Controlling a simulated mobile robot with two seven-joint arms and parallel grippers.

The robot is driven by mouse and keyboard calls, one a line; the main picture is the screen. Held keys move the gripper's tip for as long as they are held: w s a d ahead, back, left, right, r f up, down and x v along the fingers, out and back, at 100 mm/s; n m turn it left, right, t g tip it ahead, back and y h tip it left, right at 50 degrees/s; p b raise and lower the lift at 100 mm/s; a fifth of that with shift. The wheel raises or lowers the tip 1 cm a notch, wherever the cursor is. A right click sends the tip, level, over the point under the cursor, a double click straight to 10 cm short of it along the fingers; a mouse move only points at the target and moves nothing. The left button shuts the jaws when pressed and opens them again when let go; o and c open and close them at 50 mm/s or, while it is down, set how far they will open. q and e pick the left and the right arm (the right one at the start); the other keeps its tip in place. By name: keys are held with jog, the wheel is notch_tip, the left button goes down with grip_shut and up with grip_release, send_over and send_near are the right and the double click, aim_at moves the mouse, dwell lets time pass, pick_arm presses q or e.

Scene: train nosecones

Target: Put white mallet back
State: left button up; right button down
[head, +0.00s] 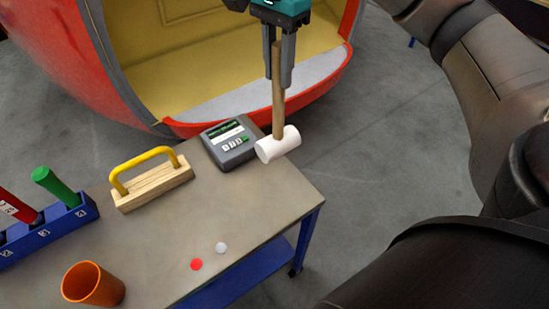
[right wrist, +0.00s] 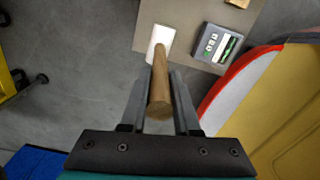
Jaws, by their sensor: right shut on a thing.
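The white mallet (head: 278,144) has a white cylindrical head and a wooden handle. My right gripper (head: 280,82) is shut on its handle, and the mallet hangs head down at the table's far right corner. I cannot tell whether the head touches the table. In the right wrist view the handle (right wrist: 160,92) lies between the fingers of my gripper (right wrist: 160,80), with the white head (right wrist: 159,40) beyond it. A blue rack (head: 45,232) with numbered slots stands at the left, holding a green-handled tool (head: 58,186) and a red-handled tool (head: 15,206). My left gripper is not in view.
On the table (head: 262,205) are a grey device (head: 230,145), a wooden block with a yellow handle (head: 150,182), an orange cup (head: 92,286), a red dot (head: 196,264) and a white dot (head: 221,248). A red nosecone shell (head: 80,62) stands behind.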

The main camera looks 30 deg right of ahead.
jog(key=b, duration=0.1)
send_over(278, 137)
notch_tip(278, 137, down, 5)
jog(key=f, duration=0.9)
jog(key=shift+w+d+f, duration=0.1)
jog(key=shift+w+d, duration=0.1)
jog(key=shift+w, duration=0.2)
jog(key=shift+f, duration=0.5)
notch_tip(278, 137, down, 4)
jog(key=shift+r, duration=0.1)
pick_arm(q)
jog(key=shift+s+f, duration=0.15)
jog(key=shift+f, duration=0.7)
pick_arm(e)
jog(key=shift+b, duration=0.3)
jog(key=c, duration=0.6)
grip_release()
jog(key=shift+c, duration=0.2)
